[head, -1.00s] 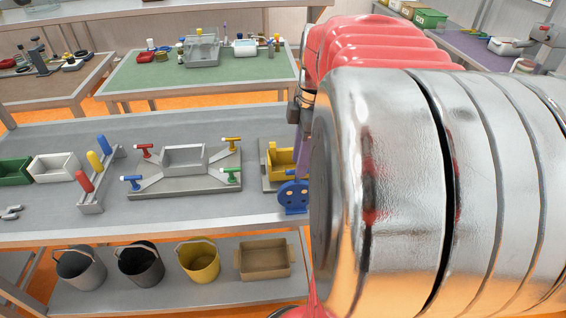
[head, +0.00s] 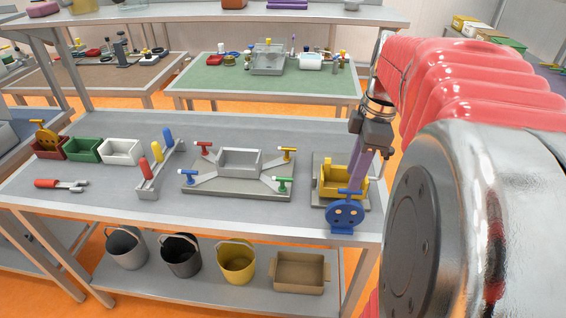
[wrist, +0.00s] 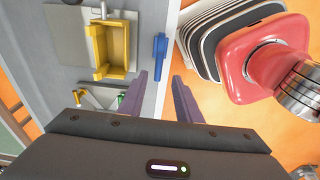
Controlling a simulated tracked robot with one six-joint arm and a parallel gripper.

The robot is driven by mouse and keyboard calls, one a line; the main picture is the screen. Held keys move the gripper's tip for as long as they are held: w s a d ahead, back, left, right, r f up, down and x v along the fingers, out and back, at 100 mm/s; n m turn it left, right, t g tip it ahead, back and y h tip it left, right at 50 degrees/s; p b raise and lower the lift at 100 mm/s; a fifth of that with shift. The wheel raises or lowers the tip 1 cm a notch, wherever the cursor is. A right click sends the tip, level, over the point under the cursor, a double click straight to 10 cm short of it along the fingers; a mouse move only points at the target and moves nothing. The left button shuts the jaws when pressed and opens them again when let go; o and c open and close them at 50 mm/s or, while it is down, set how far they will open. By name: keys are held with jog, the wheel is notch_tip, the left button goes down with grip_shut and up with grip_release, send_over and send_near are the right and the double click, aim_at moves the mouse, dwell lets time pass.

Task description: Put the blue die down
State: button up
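The blue die (head: 346,214), a round plate with holes and a T-shaped handle on top, stands upright near the front right edge of the grey table. It also shows in the wrist view (wrist: 159,58) as a narrow blue shape at the table edge, seen from above. My gripper (head: 355,178) is just above and behind it in the head view. In the wrist view its two purple fingers (wrist: 160,78) are spread apart with a clear gap, and the die appears just beyond the tips, apart from them. The gripper looks empty.
A yellow holder (head: 331,180) on a grey plate stands just behind the die. To the left are a grey fixture (head: 240,190) with coloured T-handles, a rack of coloured handles (head: 160,170) and small bins (head: 85,150). The table's front edge is close to the die.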

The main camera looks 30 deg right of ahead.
jog(key=s+a+f+m+t, duration=0.1)
jog(key=a+m, duration=0.4)
jog(key=a, duration=0.6)
jog(key=s+a+f+m+t+h, duration=0.1)
jog(key=a+m, duration=0.4)
jog(key=a, duration=0.7)
jog(key=s+f+t, duration=0.1)
jog(key=t, duration=0.1)
jog(key=shift+s+a+m+t, duration=0.15)
jog(key=shift+a+m+t, duration=0.05)
jog(key=shift+m+t, duration=0.2)
jog(key=shift+o, duration=0.4)
